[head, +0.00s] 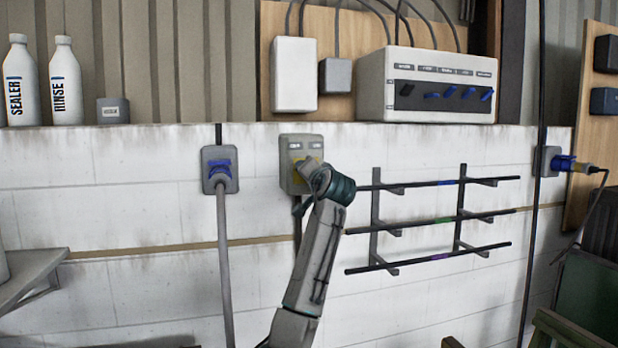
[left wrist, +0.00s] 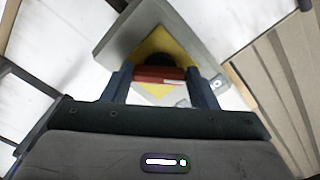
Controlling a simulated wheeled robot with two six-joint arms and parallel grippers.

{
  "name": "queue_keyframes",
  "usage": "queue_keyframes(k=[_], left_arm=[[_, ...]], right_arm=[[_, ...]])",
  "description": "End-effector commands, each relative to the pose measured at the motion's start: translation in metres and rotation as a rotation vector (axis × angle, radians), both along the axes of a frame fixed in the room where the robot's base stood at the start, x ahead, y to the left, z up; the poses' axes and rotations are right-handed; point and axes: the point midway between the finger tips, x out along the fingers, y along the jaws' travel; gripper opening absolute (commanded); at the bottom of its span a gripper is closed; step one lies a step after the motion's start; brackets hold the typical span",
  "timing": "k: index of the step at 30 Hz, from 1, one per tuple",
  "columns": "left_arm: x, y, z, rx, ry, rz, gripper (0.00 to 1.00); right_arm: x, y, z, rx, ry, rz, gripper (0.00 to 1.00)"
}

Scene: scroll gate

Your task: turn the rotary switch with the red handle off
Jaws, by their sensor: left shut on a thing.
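The rotary switch is a grey box (head: 289,181) on the white wall in the head view, with two small labels along its top. It also shows tilted in the left wrist view (left wrist: 120,42), with a yellow plate (left wrist: 165,44) on its front. The red handle (left wrist: 160,74) lies across that plate. My left gripper (head: 305,168) is at the front of the box, and its two fingers are shut on the red handle, one at each end. In the head view my gripper hides the handle and part of the yellow plate. My right gripper is in neither view.
A blue-fitted socket (head: 219,169) with a hanging grey cable is left of the switch. A black rack (head: 376,230) with several rods is close on the right. A control box (head: 376,85) and bottles (head: 66,85) stand on the ledge above.

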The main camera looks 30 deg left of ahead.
Motion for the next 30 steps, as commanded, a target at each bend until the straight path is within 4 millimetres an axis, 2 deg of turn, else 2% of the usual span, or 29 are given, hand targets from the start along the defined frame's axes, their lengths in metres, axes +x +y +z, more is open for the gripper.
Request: queue_keyframes(k=[10,11,13,14,23,26,30], left_arm=[[0.001,0.0,-0.002,-0.005,0.001,-0.001,0.3],[0.001,0.0,-0.002,-0.005,0.001,-0.001,0.59],[0.001,0.0,-0.002,-0.004,0.001,0.0,0.72],[0.0,0.0,-0.002,-0.004,0.001,0.0,0.75],[-0.001,-0.002,-0.001,-0.002,-0.001,-0.001,0.75],[-0.006,-0.009,-0.002,-0.002,-0.003,-0.002,0.75],[-0.022,-0.029,-0.004,-0.003,-0.004,-0.005,0.75]], right_arm=[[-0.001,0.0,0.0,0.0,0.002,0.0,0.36],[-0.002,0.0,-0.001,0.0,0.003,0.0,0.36],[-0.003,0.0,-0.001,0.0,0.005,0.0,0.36],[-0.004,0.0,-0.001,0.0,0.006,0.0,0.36],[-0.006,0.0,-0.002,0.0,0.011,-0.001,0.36],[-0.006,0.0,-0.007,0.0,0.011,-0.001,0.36],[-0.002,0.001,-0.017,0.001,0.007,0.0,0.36]])
